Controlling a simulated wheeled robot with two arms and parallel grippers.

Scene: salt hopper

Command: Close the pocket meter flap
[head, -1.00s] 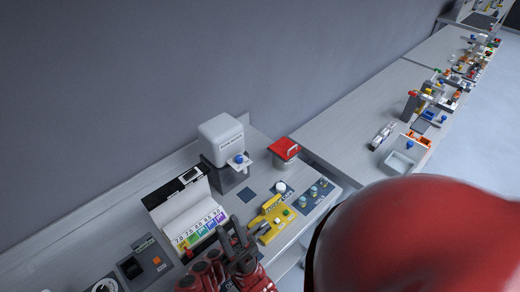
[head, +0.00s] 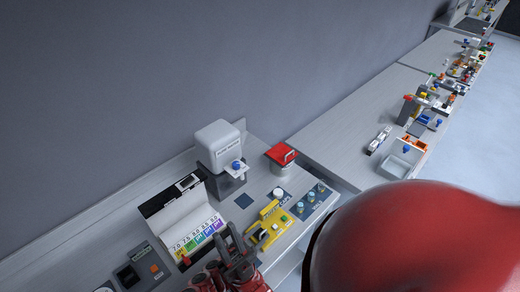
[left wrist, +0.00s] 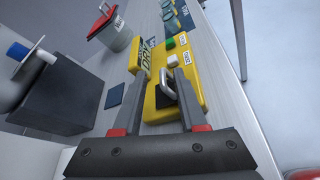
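The yellow pocket meter (head: 267,234) lies on the bench at the lower middle of the head view. In the left wrist view the meter (left wrist: 187,67) shows a green and a white button and a metal loop (left wrist: 167,84) over a dark patch. A yellow piece with dark lettering (left wrist: 143,67), apparently the flap, stands up along its left side. My left gripper (head: 233,235) is just left of the meter in the head view. In the left wrist view its fingers (left wrist: 160,75) are apart, with the loop between them; contact cannot be told. My right gripper is not seen.
A colour-scale box with an open lid (head: 200,232) stands left of the meter. A grey dispenser (head: 220,148) and a red-lidded jar (head: 282,158) stand behind. Several small vials (head: 311,195) are to the right. A dark square (head: 244,201) lies on the bench.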

